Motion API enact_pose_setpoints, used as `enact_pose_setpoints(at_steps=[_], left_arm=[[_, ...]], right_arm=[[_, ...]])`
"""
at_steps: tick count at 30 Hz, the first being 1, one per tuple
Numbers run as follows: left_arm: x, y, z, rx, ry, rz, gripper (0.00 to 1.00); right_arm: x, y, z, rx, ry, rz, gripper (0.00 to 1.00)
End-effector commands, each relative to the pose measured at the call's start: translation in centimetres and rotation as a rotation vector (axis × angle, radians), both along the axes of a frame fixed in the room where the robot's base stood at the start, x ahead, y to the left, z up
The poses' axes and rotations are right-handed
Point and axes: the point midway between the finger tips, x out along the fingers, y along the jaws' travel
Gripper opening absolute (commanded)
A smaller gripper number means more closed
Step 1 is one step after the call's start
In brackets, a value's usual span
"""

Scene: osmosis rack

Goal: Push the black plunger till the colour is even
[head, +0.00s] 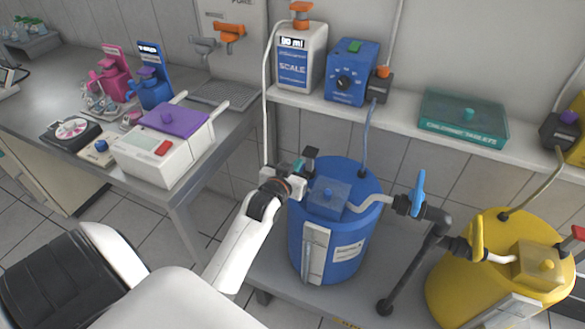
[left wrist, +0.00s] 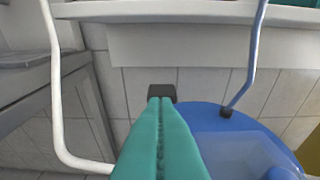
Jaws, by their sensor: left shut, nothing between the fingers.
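The black plunger (head: 311,152) is a small dark block at the back left edge of the blue barrel (head: 345,255). In the left wrist view the plunger (left wrist: 162,92) shows just past the fingertips. My left gripper (head: 299,166) is beside the plunger, its teal fingers (left wrist: 160,108) shut together and empty. I cannot tell whether the fingertips touch the plunger. The plunger's lower part is hidden by the fingers. A blue translucent box (head: 328,198) sits on the barrel's lid. My right gripper is not in view.
A white hose (head: 266,100) hangs left of the barrel, and a blue hose (head: 368,140) runs up to the shelf. A grey pipe with a blue valve handle (head: 418,193) is to the right, before a yellow barrel (head: 450,280). A bench (head: 235,125) stands left.

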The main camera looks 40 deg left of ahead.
Motion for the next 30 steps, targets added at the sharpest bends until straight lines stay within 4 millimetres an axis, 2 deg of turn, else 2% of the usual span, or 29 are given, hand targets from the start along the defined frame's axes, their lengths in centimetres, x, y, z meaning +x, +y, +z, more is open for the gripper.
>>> enact_pose_setpoints(at_steps=[3, 7, 26, 30], left_arm=[[-1.4, -0.3, 0.4, 0.0, -0.002, 0.0, 0.0], [-2.1, -0.5, 0.6, 0.0, -0.002, 0.0, 0.0], [-2.1, -0.5, 0.7, 0.002, -0.003, 0.0, 0.0], [-1.9, -0.4, 2.4, 0.009, -0.004, -0.008, 0.0]], right_arm=[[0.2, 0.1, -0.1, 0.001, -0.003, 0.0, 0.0], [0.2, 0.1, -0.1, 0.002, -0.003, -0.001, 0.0], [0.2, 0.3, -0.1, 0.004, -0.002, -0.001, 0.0], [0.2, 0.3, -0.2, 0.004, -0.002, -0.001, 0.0]])
